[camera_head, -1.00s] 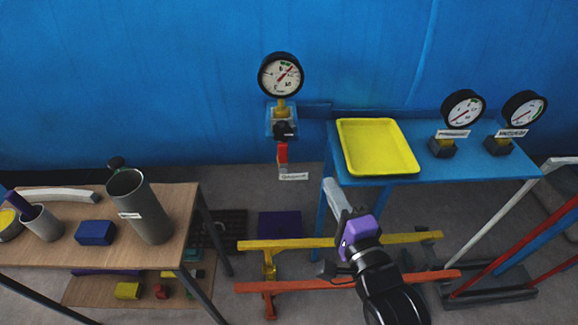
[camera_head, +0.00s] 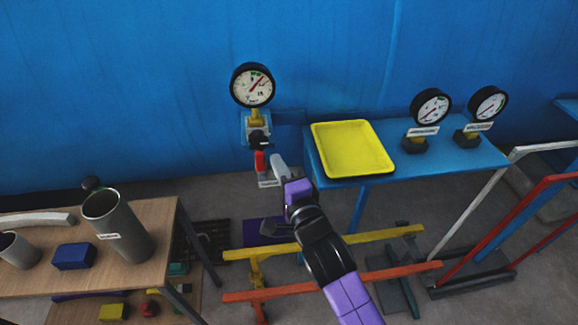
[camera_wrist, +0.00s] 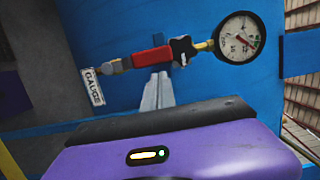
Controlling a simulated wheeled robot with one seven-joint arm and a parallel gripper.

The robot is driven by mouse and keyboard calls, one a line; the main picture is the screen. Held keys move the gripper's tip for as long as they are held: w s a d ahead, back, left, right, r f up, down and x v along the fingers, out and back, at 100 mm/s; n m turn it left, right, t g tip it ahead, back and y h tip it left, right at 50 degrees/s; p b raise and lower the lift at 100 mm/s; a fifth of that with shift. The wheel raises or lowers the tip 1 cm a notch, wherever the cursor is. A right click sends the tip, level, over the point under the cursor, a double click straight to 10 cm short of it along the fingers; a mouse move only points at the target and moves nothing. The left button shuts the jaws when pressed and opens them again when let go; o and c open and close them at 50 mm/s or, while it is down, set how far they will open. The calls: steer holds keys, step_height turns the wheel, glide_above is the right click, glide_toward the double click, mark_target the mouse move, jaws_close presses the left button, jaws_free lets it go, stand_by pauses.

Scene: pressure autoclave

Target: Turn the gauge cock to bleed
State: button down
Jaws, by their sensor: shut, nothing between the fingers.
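The gauge cock has a red handle (camera_head: 259,161) hanging down below a black valve body (camera_head: 258,139), under a round dial gauge (camera_head: 252,85) on the blue wall. In the wrist view the red handle (camera_wrist: 153,57) lies in line with the pipe, beside the black valve body (camera_wrist: 182,49) and the gauge (camera_wrist: 239,38). A white tag reading GAUGE (camera_wrist: 92,87) hangs at the pipe's end. My gripper (camera_head: 278,160) is shut and empty, just right of the red handle in the head view. Its grey fingertips (camera_wrist: 157,90) are close to the handle; I cannot tell whether they touch it.
A blue table (camera_head: 455,155) to the right carries a yellow tray (camera_head: 352,172) and two more gauges. A wooden table (camera_head: 165,215) at left holds a grey cylinder (camera_head: 118,228) and a blue block (camera_head: 74,256). Yellow (camera_head: 385,237) and orange (camera_head: 400,272) bars stand low in front.

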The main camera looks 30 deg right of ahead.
mark_target(257, 166)
steer(key=shift+w+a, duration=0.1)
steer(key=shift+a, duration=0.25)
stand_by(0.3)
steer(key=shift+w+a+r+n+g, duration=0.2)
steer(key=shift+a+n, duration=0.45)
steer(key=shift+n, duration=0.05)
steer(key=shift+w+a+r+n+g, duration=0.15)
steer(key=shift+w+a+n+g, duration=0.05)
steer(key=shift+a+n, duration=0.45)
steer(key=n, duration=0.1)
steer(key=a+n, duration=0.1)
steer(key=shift+w+a+n+g, duration=0.1)
steer(key=shift+w+n+g, duration=0.1)
steer(key=shift+n+g, duration=0.15)
steer(key=w+a+f+n+g+h+b, duration=0.2)
steer(key=a+f+n+h+b, duration=0.1)
steer(key=a+f+n+b, duration=0.3)
steer(key=a+n, duration=0.2)
steer(key=n, duration=0.1)
steer(key=shift+w+f, duration=0.25)
steer(key=shift+w, duration=0.05)
steer(key=shift+f, duration=0.1)
